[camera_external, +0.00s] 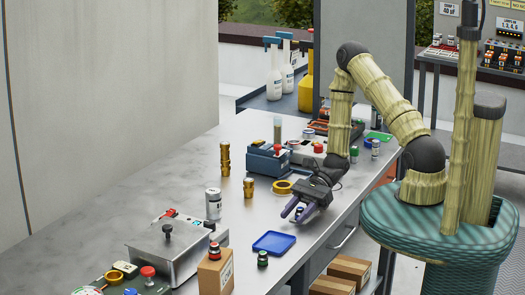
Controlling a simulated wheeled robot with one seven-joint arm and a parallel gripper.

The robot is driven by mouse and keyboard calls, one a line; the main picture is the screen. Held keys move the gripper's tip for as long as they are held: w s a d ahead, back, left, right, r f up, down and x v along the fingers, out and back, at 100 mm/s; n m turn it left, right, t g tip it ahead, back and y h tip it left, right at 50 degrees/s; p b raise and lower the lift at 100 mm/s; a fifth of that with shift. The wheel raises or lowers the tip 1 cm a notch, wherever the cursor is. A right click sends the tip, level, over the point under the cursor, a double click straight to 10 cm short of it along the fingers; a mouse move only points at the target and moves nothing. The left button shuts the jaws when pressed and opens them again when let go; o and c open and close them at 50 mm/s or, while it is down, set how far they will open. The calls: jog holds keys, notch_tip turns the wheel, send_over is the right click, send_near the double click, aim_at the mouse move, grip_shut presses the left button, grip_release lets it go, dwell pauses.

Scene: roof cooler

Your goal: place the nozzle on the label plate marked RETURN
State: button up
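My gripper (292,216) is low over the steel bench near its front edge, with its dark fingers pointing down and left. The fingertips look apart. A small pale and blue thing (299,211) shows between or behind the fingers; I cannot tell whether they touch it. A tall brass fitting (225,160) and a shorter brass fitting (249,187) stand upright left of my gripper; I cannot tell whether either is the nozzle. A brass ring (282,187) lies just behind my gripper. No plate reading RETURN can be made out at this size.
A blue tray (274,243) lies in front of my gripper. A metal box (178,247), a cardboard box (215,272) and a white can (213,204) stand to the left. A blue toolbox (267,161) is behind. The bench's left middle is clear.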

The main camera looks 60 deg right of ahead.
aim_at(300, 208)
jog(key=shift+r, duration=0.15)
jog(key=v, duration=0.3)
jog(key=shift+b, duration=0.35)
notch_tip(300, 208, up, 7)
jog(key=shift+r, duration=0.1)
dwell(0.5)
